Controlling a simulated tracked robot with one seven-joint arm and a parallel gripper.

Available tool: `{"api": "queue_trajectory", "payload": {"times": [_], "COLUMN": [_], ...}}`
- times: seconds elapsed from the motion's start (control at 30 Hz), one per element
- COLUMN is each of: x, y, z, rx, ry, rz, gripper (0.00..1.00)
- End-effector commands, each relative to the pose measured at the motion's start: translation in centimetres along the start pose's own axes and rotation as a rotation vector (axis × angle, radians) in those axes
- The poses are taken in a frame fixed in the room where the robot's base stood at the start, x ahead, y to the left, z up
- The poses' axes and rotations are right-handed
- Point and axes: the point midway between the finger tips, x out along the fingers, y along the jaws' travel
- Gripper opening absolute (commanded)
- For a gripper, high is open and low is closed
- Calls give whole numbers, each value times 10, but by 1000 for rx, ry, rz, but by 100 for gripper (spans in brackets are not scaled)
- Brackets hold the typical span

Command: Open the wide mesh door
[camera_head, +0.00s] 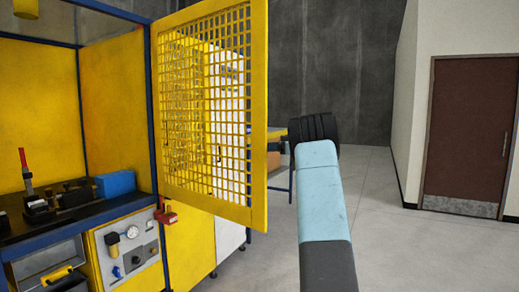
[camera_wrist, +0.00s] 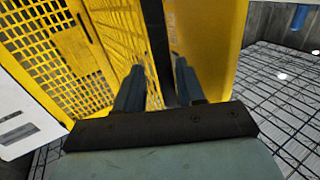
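The wide mesh door (camera_head: 258,120), a yellow frame with a square grid, stands swung out from the blue post of the yellow enclosure in the head view. Its free edge is on the right, near my arm. My gripper itself is hidden beyond my arm in the head view. In the wrist view my gripper (camera_wrist: 158,85) has its two dark fingers apart, with a gap between them. Yellow mesh fills the left of that view and a dark upright strip shows beyond the fingers. I cannot tell whether a finger touches the door.
A workbench (camera_head: 75,212) with a blue block (camera_head: 116,184) and a red-handled tool stands inside the enclosure. A gauge panel (camera_head: 131,245) is below it. A brown door (camera_head: 470,130) is in the right wall. The floor (camera_head: 390,235) right of my arm is clear.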

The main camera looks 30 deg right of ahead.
Motion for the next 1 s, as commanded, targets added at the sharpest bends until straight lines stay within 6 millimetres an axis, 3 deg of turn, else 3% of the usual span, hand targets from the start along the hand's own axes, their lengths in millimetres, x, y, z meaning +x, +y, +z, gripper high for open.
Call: {"api": "queue_trajectory", "payload": {"times": [0.17, 0.7, 1.0], "x": [-18, -117, -136], "y": [1, 0, 0], "z": [0, 2, 1], "rx": [0, 0, 0], "ry": [-1, 0, 0], "rz": [3, 2, 0], "gripper": [38, 38, 38]}}
